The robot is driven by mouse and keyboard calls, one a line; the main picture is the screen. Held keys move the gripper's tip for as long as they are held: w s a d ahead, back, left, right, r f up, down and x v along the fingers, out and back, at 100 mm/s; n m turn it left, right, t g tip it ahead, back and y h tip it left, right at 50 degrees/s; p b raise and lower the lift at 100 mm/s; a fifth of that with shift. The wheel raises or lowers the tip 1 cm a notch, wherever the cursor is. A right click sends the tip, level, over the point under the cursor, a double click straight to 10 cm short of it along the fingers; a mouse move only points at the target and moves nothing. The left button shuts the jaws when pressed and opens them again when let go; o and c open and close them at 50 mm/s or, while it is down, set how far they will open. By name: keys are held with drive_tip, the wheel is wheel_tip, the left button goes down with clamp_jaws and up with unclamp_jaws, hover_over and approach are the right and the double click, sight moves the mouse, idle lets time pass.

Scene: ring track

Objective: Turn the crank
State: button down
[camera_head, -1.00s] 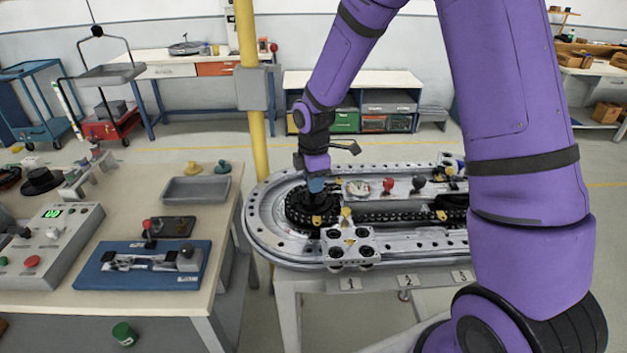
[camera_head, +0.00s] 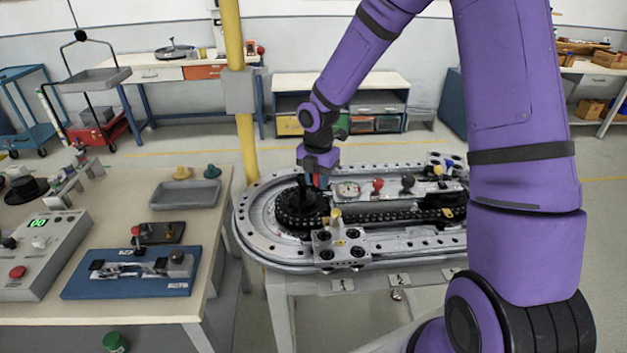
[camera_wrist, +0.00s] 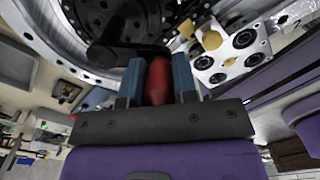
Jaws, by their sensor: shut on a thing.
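The ring track (camera_head: 262,243) is a grey metal oval on a stand. A black sprocket (camera_head: 290,218) with a chain (camera_head: 385,216) sits inside its left end. The crank is a black arm (camera_wrist: 128,53) with a red handle (camera_wrist: 158,82), seen in the wrist view. My gripper (camera_head: 318,187) is over the right side of the sprocket. In the wrist view my gripper (camera_wrist: 158,85) has its blue fingers shut on the red handle, one on each side. In the head view the handle is mostly hidden by the fingers.
A metal carriage (camera_head: 324,250) with black rollers sits on the track's front side, and another (camera_head: 437,166) at the back right. A gauge (camera_head: 348,189), red knob (camera_head: 377,186) and black knob (camera_head: 408,184) stand inside the ring. A yellow post (camera_head: 247,150) rises behind-left.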

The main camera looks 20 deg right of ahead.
drive_tip(key=shift+w+d+n, duration=0.25)
drive_tip(key=shift+d+n, duration=0.2)
drive_tip(key=shift+n, duration=0.35)
drive_tip(key=c, duration=0.9)
unclamp_jaws()
wheel_tip(320, 180, up, 11)
drive_tip(key=shift+f, duration=0.1)
